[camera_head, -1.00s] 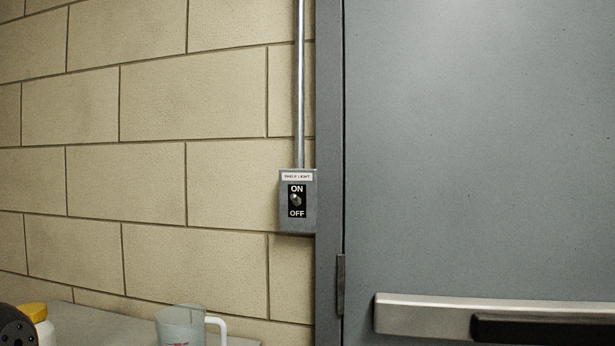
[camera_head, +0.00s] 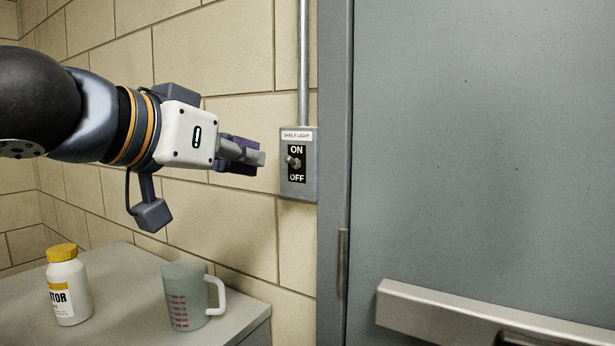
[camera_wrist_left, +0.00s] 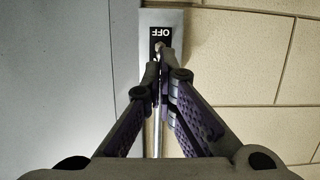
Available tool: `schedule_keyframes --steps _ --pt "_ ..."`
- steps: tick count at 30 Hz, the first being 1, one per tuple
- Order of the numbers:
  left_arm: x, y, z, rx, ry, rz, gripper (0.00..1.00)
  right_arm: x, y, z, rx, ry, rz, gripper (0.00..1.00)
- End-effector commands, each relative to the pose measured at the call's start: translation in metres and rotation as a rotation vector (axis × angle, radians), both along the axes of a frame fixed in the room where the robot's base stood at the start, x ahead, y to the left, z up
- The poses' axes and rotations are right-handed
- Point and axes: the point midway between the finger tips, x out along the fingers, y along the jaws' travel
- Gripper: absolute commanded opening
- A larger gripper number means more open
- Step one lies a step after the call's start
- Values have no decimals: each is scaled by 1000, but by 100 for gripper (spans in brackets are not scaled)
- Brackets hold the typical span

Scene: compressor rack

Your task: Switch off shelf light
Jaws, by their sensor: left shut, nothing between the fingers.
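The shelf light switch is a small grey box (camera_head: 311,185) on the block wall beside the door frame, labelled SHELF LIGHT. Its metal toggle (camera_head: 293,161) sticks out between the ON and OFF marks; which way it tilts is hard to tell. My left gripper (camera_head: 261,158) is shut and empty, level with the toggle and a short gap to its left in the head view. In the left wrist view, the shut fingertips (camera_wrist_left: 164,72) point at the box (camera_wrist_left: 176,18), with OFF upside down and the fingers hiding part of the plate. My right gripper is not in view.
A grey conduit (camera_head: 304,60) runs up from the box. The grey door (camera_head: 470,150) with a push bar (camera_head: 440,316) is at right. Below my left arm, a grey surface (camera_head: 125,290) holds a yellow-capped bottle (camera_head: 68,290) and a measuring jug (camera_head: 185,297).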

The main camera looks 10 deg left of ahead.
Motion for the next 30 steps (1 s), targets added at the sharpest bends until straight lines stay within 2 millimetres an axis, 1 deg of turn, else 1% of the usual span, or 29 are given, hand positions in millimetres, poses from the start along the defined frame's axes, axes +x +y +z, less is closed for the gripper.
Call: schedule_keyframes --steps 1,3,4,6,15,17,19,27,30 --pt "-8 3 19 -4 -37 -9 0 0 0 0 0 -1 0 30" --pt "-16 5 34 0 -69 -21 0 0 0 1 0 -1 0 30" --pt "-18 6 38 0 -76 -25 0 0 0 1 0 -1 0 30" --pt "-20 6 41 4 -83 -29 0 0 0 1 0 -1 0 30" --pt "-17 5 39 5 -81 -29 0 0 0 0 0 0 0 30" --pt "-11 3 39 5 -81 -27 0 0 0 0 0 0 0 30" --pt "-1 -1 36 8 -79 -27 0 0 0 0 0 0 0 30" --pt "50 -19 25 12 -82 -27 0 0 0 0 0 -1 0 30" --pt "65 -24 18 5 -73 -28 0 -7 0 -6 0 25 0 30"
